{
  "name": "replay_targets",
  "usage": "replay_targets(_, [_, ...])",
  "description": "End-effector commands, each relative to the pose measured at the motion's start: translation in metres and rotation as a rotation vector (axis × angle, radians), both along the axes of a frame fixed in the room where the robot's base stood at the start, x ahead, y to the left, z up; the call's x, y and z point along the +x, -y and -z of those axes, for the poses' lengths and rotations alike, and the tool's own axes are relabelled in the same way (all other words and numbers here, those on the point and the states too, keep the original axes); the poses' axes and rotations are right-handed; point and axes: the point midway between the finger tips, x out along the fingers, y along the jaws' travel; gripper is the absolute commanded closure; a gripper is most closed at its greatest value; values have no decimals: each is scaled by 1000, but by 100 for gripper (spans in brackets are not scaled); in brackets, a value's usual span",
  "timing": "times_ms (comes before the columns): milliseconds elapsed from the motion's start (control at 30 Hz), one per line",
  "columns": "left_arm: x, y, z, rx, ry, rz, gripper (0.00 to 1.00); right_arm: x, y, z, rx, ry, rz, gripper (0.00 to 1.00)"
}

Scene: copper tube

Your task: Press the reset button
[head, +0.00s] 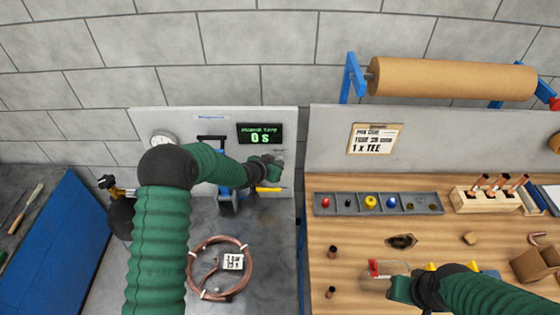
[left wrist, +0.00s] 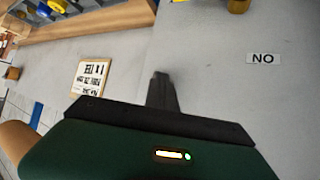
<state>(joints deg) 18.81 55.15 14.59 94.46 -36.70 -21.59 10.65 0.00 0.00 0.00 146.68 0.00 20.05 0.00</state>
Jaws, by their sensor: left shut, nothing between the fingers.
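The reset button cannot be made out in either view; my left gripper and arm cover part of the grey panel (head: 290,125). A black display (head: 260,133) on that panel shows green text reading "0 s". My left gripper (head: 278,162) is in front of the panel, just below the display's right end. In the left wrist view its dark, shut fingers (left wrist: 161,92) point at a grey surface with nothing between them. A small "NO" label (left wrist: 264,58) is on that surface. Whether the fingertips touch the panel cannot be told. My right gripper (head: 392,288) is low over the wooden bench, its jaws unclear.
A copper coil (head: 220,292) with a tag lies on the grey bench below my left arm. A blue fixture (head: 226,203) and a round gauge (head: 163,140) are near the panel. A parts tray (head: 330,210) and a copper-fitting block (head: 488,201) stand on the wooden bench (head: 350,258).

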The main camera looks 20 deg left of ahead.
Motion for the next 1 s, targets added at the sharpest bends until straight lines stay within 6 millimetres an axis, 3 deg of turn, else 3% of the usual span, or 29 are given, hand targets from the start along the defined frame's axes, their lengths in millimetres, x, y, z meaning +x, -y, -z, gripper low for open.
replay_targets(867, [-19,5,0,1,0,1,100,0,0,4,0,0,0,64])
replay_targets(1000, [-29,9,1,0,0,2,100,0,0,7,0,0,0,64])
